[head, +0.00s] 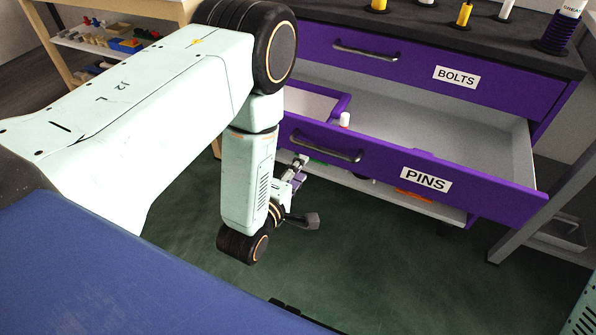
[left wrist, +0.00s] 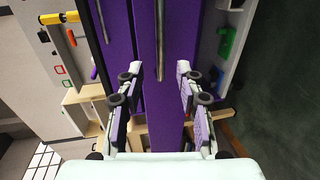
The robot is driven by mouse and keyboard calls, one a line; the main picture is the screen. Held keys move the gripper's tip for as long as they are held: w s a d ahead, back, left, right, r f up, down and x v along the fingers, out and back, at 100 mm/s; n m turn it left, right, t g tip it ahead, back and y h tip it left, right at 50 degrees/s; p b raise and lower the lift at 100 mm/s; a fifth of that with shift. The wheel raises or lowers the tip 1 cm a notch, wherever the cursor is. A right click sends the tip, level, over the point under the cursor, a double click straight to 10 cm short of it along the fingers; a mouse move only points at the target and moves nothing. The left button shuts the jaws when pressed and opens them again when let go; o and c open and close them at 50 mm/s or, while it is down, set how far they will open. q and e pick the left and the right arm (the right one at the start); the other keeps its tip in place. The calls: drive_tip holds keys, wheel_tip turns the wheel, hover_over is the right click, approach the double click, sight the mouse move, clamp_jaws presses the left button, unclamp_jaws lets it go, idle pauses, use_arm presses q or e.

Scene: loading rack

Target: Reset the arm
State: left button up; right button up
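My left arm reaches down in front of a purple drawer cabinet in the head view. My left gripper (head: 300,195) hangs below the PINS drawer handle (head: 325,148), partly hidden by my forearm. In the left wrist view its two fingers (left wrist: 159,72) are spread apart with nothing held between them. A purple drawer front and a metal handle (left wrist: 160,40) show behind the gap. The PINS drawer (head: 480,195) is pulled open, and a small white cylinder (head: 344,119) shows inside it. My right gripper is not in view.
The BOLTS drawer (head: 410,68) above is shut. Yellow, white and purple items stand on the dark cabinet top (head: 480,38). A low shelf (head: 440,209) with an orange item lies under the drawer. Green floor (head: 370,270) is clear in front. A wooden shelf stands at back left.

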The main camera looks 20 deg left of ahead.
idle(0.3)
use_arm(q)
drive_tip(key=s+f+m+g, duration=0.7)
drive_tip(key=s+f+m, duration=0.3)
drive_tip(key=s, duration=0.1)
drive_tip(key=s+a+m+g, duration=0.1)
drive_tip(key=s+m+g, duration=0.6)
drive_tip(key=s, duration=1.3)
drive_tip(key=shift+s+a+f+g+y, duration=0.3)
drive_tip(key=shift+f+g, duration=0.15)
drive_tip(key=shift+g, duration=0.35)
